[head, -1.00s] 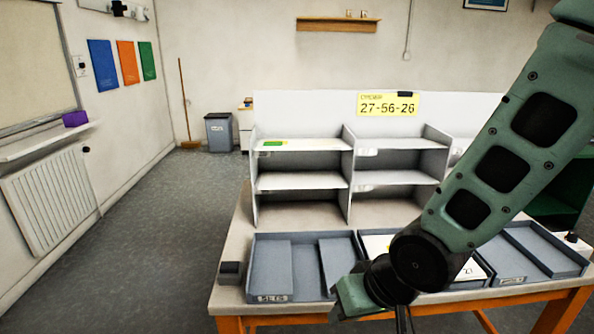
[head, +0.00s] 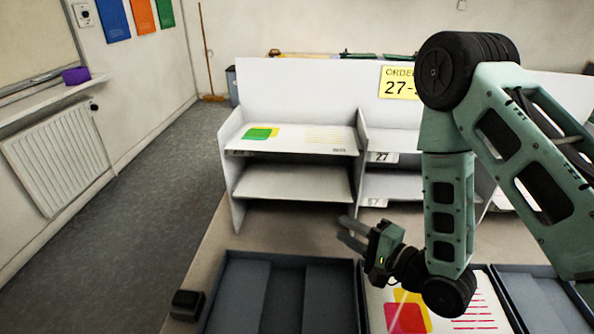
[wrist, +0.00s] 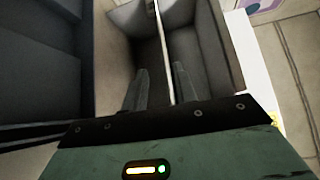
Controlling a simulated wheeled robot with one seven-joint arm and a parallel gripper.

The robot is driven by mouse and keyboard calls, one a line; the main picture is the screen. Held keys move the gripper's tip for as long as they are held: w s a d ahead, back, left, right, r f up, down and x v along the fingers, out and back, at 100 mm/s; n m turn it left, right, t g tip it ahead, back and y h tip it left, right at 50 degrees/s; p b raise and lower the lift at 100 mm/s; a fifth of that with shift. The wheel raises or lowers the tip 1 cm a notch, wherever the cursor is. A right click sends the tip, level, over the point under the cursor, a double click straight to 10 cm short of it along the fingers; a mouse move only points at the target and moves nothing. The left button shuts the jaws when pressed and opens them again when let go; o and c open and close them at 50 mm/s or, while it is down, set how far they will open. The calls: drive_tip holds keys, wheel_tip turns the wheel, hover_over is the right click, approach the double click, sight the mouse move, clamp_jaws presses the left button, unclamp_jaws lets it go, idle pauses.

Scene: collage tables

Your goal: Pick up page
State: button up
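A white page (head: 310,140) with a green and yellow print lies flat on the top shelf of the left rack in the head view. Another white page (head: 470,300) with yellow and red patches and red lines lies in the middle tray. My gripper (head: 344,231) is in front of the rack's lower part, below and in front of the shelf page, with its fingers pointing left. My gripper touches neither page.
The grey shelf rack (head: 295,184) stands at the back of the table, with dividers and number labels. A dark tray (head: 212,320) lies at front left, beside a small black box (head: 187,304). A yellow order sign (head: 398,84) is on the back panel.

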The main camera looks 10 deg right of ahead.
drive_tip(key=b+x, duration=0.2)
drive_tip(key=b, duration=1.4)
approach(294, 199)
drive_tip(key=x, duration=0.4)
drive_tip(key=shift+p+x, duration=0.3)
drive_tip(key=shift+x, duration=2.8)
drive_tip(key=shift+d+f, duration=0.1)
clamp_jaws()
